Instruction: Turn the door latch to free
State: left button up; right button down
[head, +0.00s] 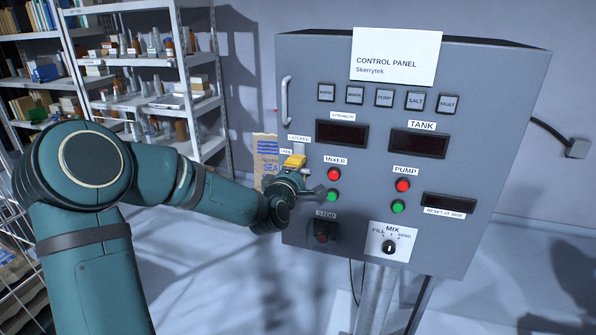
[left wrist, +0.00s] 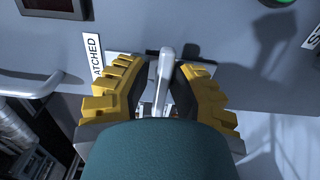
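The control panel (head: 460,245) is a grey box on a post. The door latch is a pale grey lever (left wrist: 165,65) near the panel's left edge. In the left wrist view it lies between the yellow fingers of my left gripper (left wrist: 161,88), with a narrow gap on its left; contact on its right is unclear. In the head view my left gripper (head: 295,162) is at the panel's left side and hides the latch. A LATCHED label (head: 299,138) sits above it and shows beside the left finger in the left wrist view (left wrist: 94,55). My right gripper is out of view.
A grey door handle (head: 286,100) stands above the latch. Mixer buttons (head: 334,175) and a stop button (head: 322,232) are close to my left gripper. Shelves (head: 150,60) with bottles and books stand behind at left. A paper sack (head: 266,155) stands behind the gripper.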

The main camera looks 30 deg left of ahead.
pick_arm(q)
jog(key=shift+o, duration=0.8)
jog(key=v, duration=1.2)
jog(key=shift+f, duration=0.1)
